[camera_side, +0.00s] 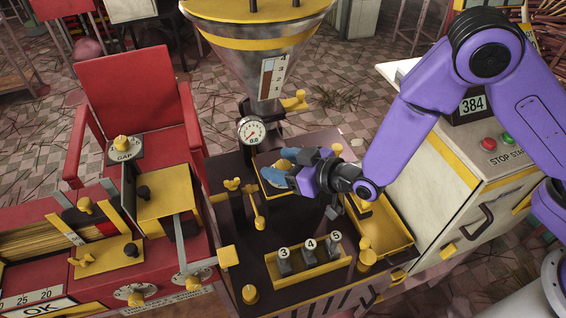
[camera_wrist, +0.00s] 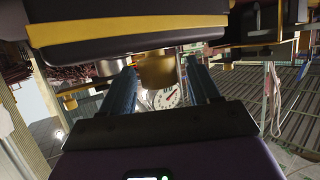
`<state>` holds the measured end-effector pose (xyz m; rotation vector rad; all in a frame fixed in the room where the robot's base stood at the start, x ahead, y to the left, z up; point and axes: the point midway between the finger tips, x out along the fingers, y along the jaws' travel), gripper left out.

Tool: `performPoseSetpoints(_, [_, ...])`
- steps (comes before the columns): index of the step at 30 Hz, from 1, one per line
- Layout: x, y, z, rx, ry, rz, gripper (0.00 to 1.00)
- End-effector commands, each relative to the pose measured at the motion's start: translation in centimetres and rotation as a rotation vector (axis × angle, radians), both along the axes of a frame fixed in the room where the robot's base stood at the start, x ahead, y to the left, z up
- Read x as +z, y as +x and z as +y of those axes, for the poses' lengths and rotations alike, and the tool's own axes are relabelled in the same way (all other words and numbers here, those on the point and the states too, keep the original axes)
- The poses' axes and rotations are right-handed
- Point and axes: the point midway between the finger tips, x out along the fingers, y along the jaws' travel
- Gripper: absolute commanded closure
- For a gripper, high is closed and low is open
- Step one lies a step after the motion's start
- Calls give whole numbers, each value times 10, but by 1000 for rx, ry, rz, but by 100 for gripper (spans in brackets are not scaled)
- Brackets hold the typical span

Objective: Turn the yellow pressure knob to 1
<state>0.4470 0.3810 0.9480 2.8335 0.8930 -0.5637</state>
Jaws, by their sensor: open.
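The pressure gauge (camera_side: 252,131) is a round white dial with a red needle, on the machine below the steel hopper. My gripper (camera_side: 275,165) is just right of and below it, over a small yellow-edged panel (camera_side: 268,187). Its blue fingers are open and cover the panel's middle, so I see no knob there in the side view. In the wrist view a yellow knob (camera_wrist: 157,70) stands between the spread fingers of my gripper (camera_wrist: 160,66). Contact with the fingers cannot be told. A white dial (camera_wrist: 167,97) shows behind it. The knob's setting is not readable.
A steel hopper (camera_side: 262,60) rises close behind my gripper. A yellow block with weights marked 3, 4 and 5 (camera_side: 310,259) stands in front. A yellow tray (camera_side: 382,228) lies to the right. Several yellow levers surround the panel. The GAP knob (camera_side: 122,143) is farther left.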

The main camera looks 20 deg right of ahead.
Motion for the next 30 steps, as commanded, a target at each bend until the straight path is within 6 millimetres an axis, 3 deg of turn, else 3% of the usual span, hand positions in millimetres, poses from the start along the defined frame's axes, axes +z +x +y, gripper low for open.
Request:
performPoseSetpoints(1, [0,0,0,0,0,0,45])
performPoseSetpoints(5, [0,0,0,0,0,0,87])
performPoseSetpoints(6, [0,0,0,0,0,0,90])
performPoseSetpoints(14, [0,1,-1,40,1,-1,90])
performPoseSetpoints(30, [1,1,0,341,3,-1,90])
